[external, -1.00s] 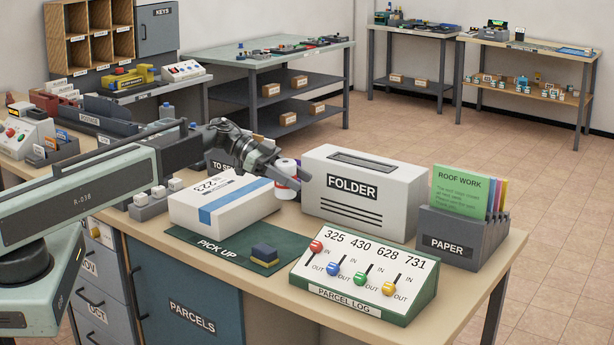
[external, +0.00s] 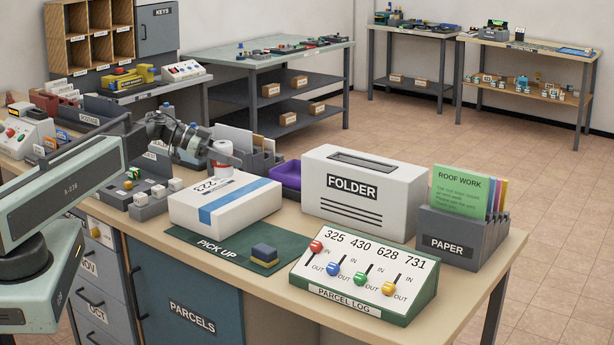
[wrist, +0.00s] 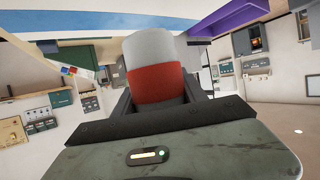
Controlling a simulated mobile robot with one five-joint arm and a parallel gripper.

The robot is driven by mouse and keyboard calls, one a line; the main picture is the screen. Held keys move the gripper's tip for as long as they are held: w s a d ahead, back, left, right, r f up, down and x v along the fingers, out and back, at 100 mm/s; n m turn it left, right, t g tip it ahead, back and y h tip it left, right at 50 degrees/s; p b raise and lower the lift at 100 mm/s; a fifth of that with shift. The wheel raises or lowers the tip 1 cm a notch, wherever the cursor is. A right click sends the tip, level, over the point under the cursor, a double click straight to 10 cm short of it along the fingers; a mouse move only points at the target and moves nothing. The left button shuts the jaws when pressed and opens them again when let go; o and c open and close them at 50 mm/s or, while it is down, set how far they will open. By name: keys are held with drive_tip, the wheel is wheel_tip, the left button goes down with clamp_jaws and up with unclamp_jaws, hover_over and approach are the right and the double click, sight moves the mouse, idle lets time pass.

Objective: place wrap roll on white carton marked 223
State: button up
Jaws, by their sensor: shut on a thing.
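The wrap roll (external: 222,168), white with a red band, is in the jaws of my gripper (external: 224,155), over or just at the back edge of the white carton. In the wrist view the roll (wrist: 155,80) stands between the two dark jaws of my gripper (wrist: 158,92), and they are shut on it. The white carton marked 223 (external: 240,207) has a blue stripe and lies flat on the green pick-up mat (external: 284,243). I cannot tell whether the roll touches the carton's top.
The white FOLDER box (external: 365,195) stands right of the carton, with a purple tray (external: 288,178) behind. A blue and yellow block (external: 264,253) sits on the mat. White-capped blocks (external: 155,200) stand left. The PARCEL LOG panel (external: 365,272) is at front right.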

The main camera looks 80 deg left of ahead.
drive_tip(key=shift+f, duration=0.2)
wheel_tip(320, 180, down, 4)
drive_tip(key=b, duration=0.4)
drive_tip(key=shift+f, duration=0.15)
drive_tip(key=shift+r, duration=0.3)
drive_tip(key=shift+f, duration=0.25)
drive_tip(key=o, duration=1.3)
drive_tip(key=shift+r, duration=0.1)
